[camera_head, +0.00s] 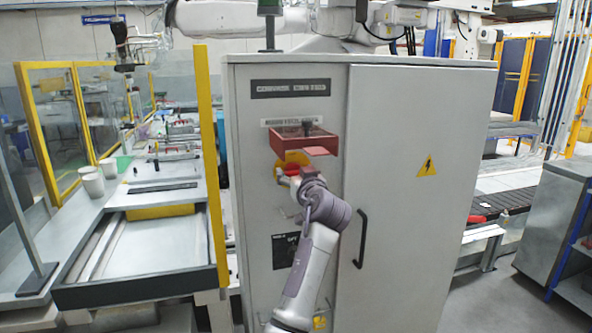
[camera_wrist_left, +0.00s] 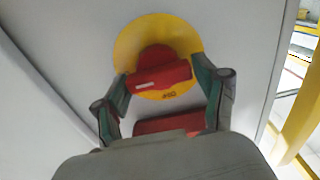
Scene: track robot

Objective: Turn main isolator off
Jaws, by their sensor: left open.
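The main isolator shows in the left wrist view as a red handle (camera_wrist_left: 160,78) on a yellow disc (camera_wrist_left: 190,45), its bar slightly tilted from level. Small lettering under the handle is too blurred to read. In the head view the yellow disc (camera_head: 291,158) sits on the front of a grey cabinet (camera_head: 400,240), partly hidden by my left gripper (camera_head: 288,176). In the wrist view the left gripper (camera_wrist_left: 161,70) is open, one finger on either side of the handle. Whether the fingers touch it I cannot tell. My right gripper is not in view.
A red open-fronted box (camera_head: 290,146) juts out just above the disc. A black door handle (camera_head: 361,238) stands to the right. A yellow post (camera_head: 211,160) and a workbench with white cups (camera_head: 93,183) lie to the left.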

